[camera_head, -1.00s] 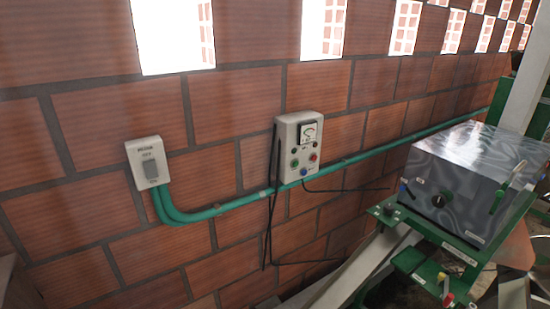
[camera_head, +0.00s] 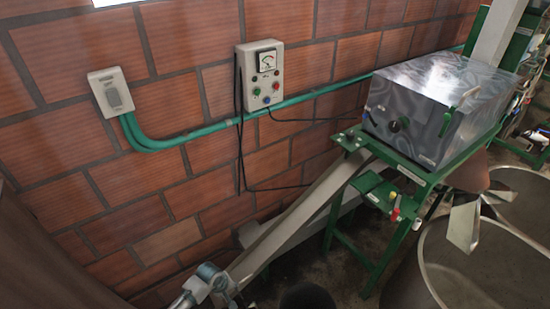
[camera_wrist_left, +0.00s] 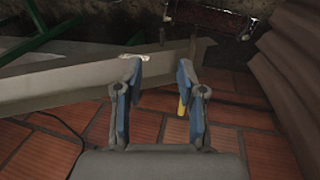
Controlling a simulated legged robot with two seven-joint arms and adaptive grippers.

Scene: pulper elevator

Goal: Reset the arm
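My left gripper (camera_head: 218,280) shows at the bottom edge of the head view, left of centre, in front of the lower end of a pale sloping beam (camera_head: 305,212). In the left wrist view the gripper (camera_wrist_left: 160,70) has its two blue-grey fingers spread apart with nothing between them. A small yellow bit (camera_wrist_left: 181,106) shows beside the right finger; I cannot tell what it is. My right gripper does not show in either view.
A metal-covered machine (camera_head: 425,110) on a green frame (camera_head: 440,172) stands right, beside a large round tub (camera_head: 425,235). Corrugated brown sheet (camera_wrist_left: 295,70) is close right in the wrist view.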

